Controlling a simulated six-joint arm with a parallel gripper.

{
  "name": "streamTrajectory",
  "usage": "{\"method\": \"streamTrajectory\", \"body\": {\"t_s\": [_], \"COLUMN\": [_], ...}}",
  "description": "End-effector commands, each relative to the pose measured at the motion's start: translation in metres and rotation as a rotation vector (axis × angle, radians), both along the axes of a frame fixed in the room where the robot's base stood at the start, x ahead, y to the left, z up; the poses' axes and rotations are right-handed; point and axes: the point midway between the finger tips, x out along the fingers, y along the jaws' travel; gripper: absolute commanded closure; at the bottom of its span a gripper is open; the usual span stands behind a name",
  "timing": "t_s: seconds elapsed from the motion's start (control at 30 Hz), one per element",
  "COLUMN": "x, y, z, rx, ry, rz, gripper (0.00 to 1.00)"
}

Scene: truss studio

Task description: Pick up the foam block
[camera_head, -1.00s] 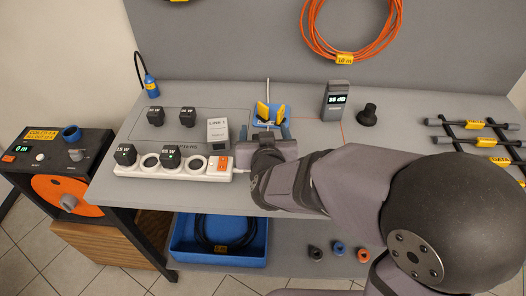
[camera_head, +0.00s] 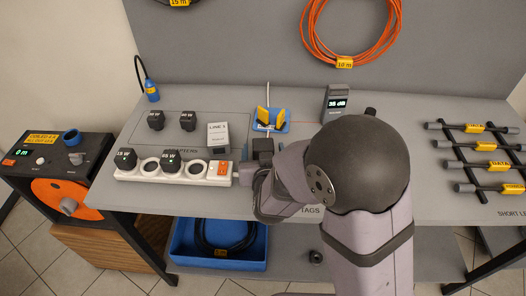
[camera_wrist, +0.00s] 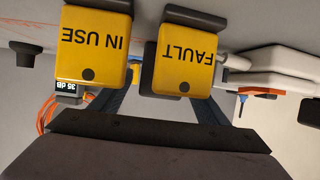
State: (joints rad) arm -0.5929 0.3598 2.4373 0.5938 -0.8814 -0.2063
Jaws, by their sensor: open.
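I cannot make out a foam block for certain in either view. My gripper (camera_wrist: 158,104) shows in the wrist view as two blue-grey fingers set apart, with nothing seen held between them. Two yellow tags, "IN USE" (camera_wrist: 95,45) and "FAULT" (camera_wrist: 187,55), appear upside down close to the camera and hide the finger ends. In the head view my arm covers most of the gripper, low over the front middle of the bench. A small dark block-like shape (camera_head: 263,147) shows just beyond it; I cannot tell what it is.
A blue holder (camera_head: 283,127) with upright yellow pieces stands behind my gripper. A power strip (camera_head: 130,173) with adapters lies left. A white-grey "LINE 1" box (camera_head: 218,138) and a "35 dB" meter (camera_head: 336,103) stand nearby. Short leads (camera_head: 490,164) lie on a rack at right.

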Motion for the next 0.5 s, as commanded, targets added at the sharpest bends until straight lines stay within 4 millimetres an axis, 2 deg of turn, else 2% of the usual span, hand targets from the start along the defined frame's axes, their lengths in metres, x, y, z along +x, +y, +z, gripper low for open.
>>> {"method": "streamTrajectory", "body": {"t_s": [0.23, 0.5], "x": [0.007, 0.035], "y": [0.001, 0.005], "z": [-0.002, -0.011], "rx": [0.000, 0.000], "ry": [0.001, 0.002], "rz": [-0.001, -0.001], "gripper": [0.31, 0.31]}}
